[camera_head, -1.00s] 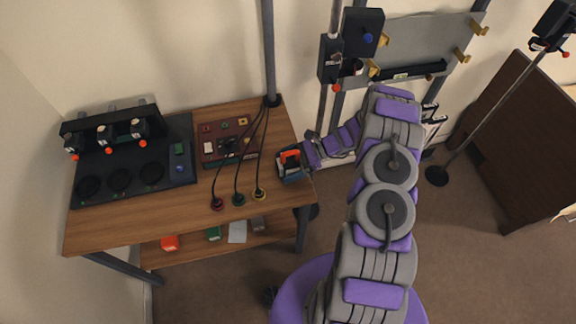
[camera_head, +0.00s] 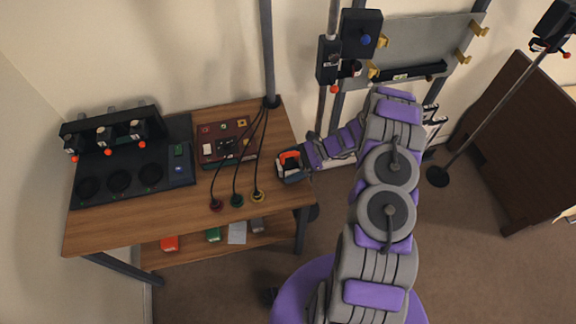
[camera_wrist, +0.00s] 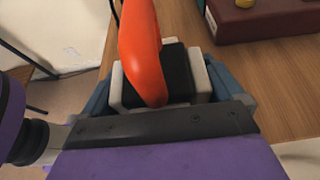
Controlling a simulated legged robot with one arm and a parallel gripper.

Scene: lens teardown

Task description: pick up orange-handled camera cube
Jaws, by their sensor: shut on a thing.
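The orange-handled camera cube (camera_head: 289,157) is at the right edge of the wooden table in the head view, at the end of my arm. In the wrist view its orange handle (camera_wrist: 141,50) rises in front of a dark block (camera_wrist: 177,72) between pale finger pads. My gripper (camera_wrist: 160,90) is shut on the cube, with its blue-grey fingers on both sides. The gripper hides the lower part of the cube, so I cannot tell whether it touches the table.
The wooden table (camera_head: 135,229) carries a dark red box (camera_head: 229,142), hanging cables with round ends (camera_head: 237,199) and a black station (camera_head: 131,160) at left. A lower shelf holds small items. A grey panel (camera_head: 425,45) with yellow hooks stands behind my arm.

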